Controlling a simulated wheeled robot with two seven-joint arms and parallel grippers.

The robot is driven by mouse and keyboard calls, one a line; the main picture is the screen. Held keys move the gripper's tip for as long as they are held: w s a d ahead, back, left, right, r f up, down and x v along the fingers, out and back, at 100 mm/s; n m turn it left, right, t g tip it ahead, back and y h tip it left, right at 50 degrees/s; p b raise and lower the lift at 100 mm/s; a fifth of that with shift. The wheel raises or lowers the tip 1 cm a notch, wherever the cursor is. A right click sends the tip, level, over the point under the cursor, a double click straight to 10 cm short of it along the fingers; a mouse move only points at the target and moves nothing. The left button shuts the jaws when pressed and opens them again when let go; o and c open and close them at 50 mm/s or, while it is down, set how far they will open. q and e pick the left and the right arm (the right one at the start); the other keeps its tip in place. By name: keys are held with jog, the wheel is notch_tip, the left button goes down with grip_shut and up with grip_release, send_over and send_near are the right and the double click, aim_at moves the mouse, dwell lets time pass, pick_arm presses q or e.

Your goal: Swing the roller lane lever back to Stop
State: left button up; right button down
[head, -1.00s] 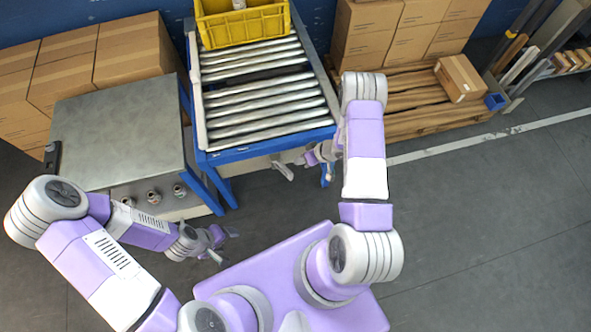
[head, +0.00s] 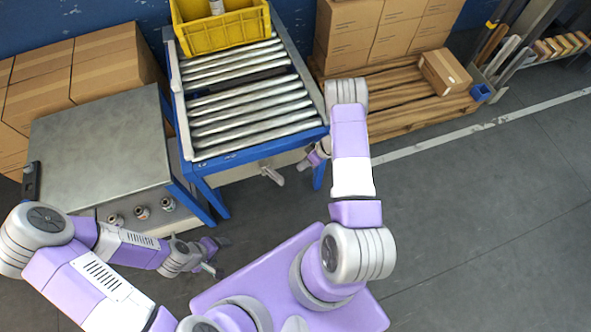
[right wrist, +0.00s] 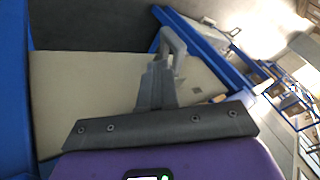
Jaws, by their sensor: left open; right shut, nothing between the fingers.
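The roller lane (head: 250,105) has a blue frame and silver rollers. A pale grey lever handle (head: 272,175) sticks out below the lane's front edge in the head view. My right gripper (head: 308,159) is beside the lever, just to its right, and is partly hidden by my right arm. It appears apart from the handle. In the right wrist view its grey fingers (right wrist: 165,75) are together in front of a beige panel (right wrist: 85,95); I cannot make out the lever there. My left gripper (head: 215,257) is open and empty, low above the floor, away from the lane.
A yellow crate (head: 222,28) stands at the far end of the rollers. A grey-topped table (head: 100,140) is left of the lane, with several small round parts (head: 141,212) underneath. Boxes (head: 375,30) and a wooden pallet (head: 395,90) stand right. Floor at right is clear.

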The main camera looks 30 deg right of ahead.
aim_at(273, 174)
pick_arm(q)
notch_tip(273, 174, down, 3)
jog(key=b, duration=0.2)
jog(key=shift+r+b, duration=0.1)
jog(key=shift+b, duration=0.2)
pick_arm(e)
jog(key=x, duration=0.9)
jog(key=shift+a, duration=0.15)
